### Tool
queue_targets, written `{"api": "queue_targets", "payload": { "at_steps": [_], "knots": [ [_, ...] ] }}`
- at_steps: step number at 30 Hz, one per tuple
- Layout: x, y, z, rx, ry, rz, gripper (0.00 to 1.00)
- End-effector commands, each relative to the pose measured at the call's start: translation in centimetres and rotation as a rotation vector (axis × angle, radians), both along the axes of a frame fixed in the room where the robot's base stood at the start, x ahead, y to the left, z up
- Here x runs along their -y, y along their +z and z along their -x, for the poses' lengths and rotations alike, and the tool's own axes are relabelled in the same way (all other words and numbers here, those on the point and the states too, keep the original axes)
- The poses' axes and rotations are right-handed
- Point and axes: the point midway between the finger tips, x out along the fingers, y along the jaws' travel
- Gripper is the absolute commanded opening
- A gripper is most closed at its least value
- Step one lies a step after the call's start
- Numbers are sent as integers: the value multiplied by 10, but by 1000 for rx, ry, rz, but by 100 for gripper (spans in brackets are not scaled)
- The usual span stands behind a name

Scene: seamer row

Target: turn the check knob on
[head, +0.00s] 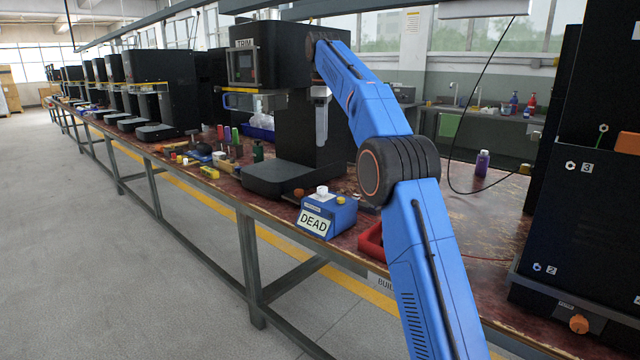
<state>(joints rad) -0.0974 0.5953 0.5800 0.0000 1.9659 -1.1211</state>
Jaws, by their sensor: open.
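An orange knob (579,324) sits low on the front of the black machine (575,215) at the right edge. A small label is beside it. Its lettering is too small to read, so I cannot tell whether this is the check knob or how it is set. A blue box (327,216) with a "DEAD" sign, a white top piece and a small yellow part stands on the bench. My blue arm rises through the middle and bends up and left towards the TRIM machine.
The black TRIM machine (272,60) stands behind the blue box on the worn red bench (490,225). A red tray (371,243) is partly hidden by my arm. A purple bottle (482,163) and a hanging cable are to the right. The grey floor (110,250) at left is clear.

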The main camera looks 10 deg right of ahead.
Motion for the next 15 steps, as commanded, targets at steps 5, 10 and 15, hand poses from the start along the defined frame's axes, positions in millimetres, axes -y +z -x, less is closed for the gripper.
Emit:
{"api": "queue_targets", "payload": {
  "at_steps": [5, 10, 15],
  "knots": [
    [0, -17, 1, -2, -1, 0, 46],
    [0, -39, 1, -2, -1, 0, 46],
    [0, -64, 2, -3, -1, 0, 46]
  ]
}}
